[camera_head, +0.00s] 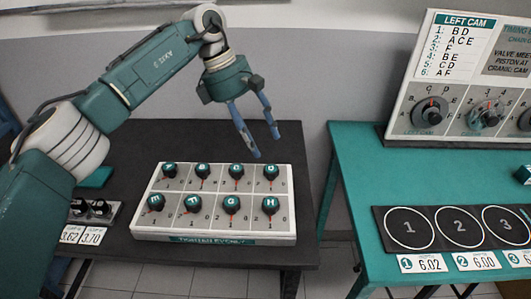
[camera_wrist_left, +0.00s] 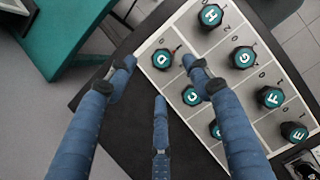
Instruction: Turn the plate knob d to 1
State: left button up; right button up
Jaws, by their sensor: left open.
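The white plate (camera_head: 215,238) carries two rows of teal-capped knobs with letters, red pointers and small numbers. Knob D (camera_head: 271,171) is at the far right of the back row; it also shows in the left wrist view (camera_wrist_left: 162,59). Its red pointer is visible, but I cannot tell its exact number. My left gripper (camera_head: 266,147) is open and empty just above and slightly behind knob D, apart from it in the head view. In the left wrist view the gripper's blue fingers (camera_wrist_left: 159,66) are spread around knob D's place in the picture.
Knobs C (camera_head: 236,171) and H (camera_head: 270,205) neighbour knob D. A dark table (camera_head: 130,255) bears the plate. To the right, a teal table (camera_head: 352,170) holds a dark mat with numbered circles (camera_head: 410,228) and an upright dial panel (camera_head: 402,118).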

pick_arm(q)
jog(key=shift+v, duration=1.55)
jog(key=shift+d, duration=0.1)
